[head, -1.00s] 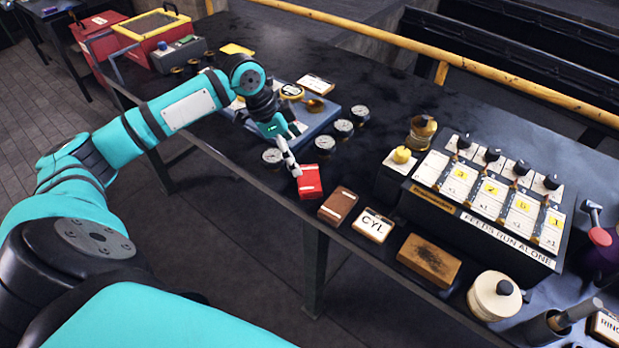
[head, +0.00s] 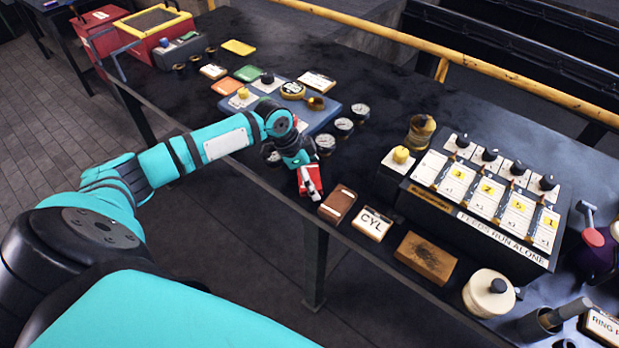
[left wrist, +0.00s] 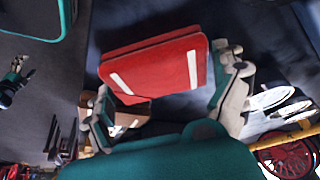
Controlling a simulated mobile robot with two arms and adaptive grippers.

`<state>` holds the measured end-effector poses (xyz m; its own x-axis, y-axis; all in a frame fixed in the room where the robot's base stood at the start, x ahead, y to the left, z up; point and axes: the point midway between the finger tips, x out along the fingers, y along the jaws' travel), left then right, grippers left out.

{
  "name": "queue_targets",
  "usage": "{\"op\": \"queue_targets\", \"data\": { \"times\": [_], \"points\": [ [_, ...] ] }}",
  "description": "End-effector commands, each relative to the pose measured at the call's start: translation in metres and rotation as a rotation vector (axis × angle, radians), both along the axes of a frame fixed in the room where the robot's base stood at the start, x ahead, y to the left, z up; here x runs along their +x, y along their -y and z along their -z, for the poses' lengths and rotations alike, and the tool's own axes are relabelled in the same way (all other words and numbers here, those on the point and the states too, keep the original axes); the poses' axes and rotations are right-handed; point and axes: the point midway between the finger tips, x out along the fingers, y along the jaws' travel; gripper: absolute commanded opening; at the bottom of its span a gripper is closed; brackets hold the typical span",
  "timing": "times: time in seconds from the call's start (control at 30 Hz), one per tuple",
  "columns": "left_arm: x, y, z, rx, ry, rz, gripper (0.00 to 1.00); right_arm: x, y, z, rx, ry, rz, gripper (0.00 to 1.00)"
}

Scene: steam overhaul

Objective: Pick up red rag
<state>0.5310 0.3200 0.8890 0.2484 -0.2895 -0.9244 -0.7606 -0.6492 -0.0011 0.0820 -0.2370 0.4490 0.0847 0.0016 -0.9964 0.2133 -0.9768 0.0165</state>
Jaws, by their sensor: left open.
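The red rag (left wrist: 155,70) is a folded red block with white stripes, lying on the dark table. In the head view the rag (head: 306,186) is partly covered by my left gripper (head: 312,190), which is right over it. In the left wrist view my left gripper (left wrist: 170,88) is open, with one finger on each side of the rag's near part. I cannot tell whether the fingers touch it.
A brown block (head: 338,205) and a CYL card (head: 373,223) lie just right of the rag. Several gauges (head: 343,127) stand behind it by a blue tray (head: 325,117). The table's front edge is close to the rag.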

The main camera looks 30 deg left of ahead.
Motion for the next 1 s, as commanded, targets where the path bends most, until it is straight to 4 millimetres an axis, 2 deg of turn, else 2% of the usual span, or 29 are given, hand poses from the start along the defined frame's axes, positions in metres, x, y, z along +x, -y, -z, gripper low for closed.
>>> {"op": "queue_targets", "data": {
  "times": [0.07,0.4,0.73,0.97,1.0],
  "points": [
    [0.000,0.000,0.000,0.000,0.000,0.000,0.97,0.000,0.000,0.000,0.000,0.000,0.000,0.79],
    [0.000,0.000,-0.001,-0.001,0.001,0.000,0.53,0.002,0.000,0.000,0.001,0.003,0.000,0.79],
    [0.001,0.000,-0.006,-0.001,0.003,0.001,0.53,0.004,-0.002,0.002,0.002,0.007,0.000,0.79],
    [0.002,0.000,-0.035,0.000,0.006,0.001,0.53,0.004,-0.003,0.012,0.004,0.007,0.001,0.79],
    [-0.005,0.003,-0.035,0.000,0.000,0.004,0.53,0.004,-0.003,0.013,0.004,0.007,0.001,0.79]
  ]
}}
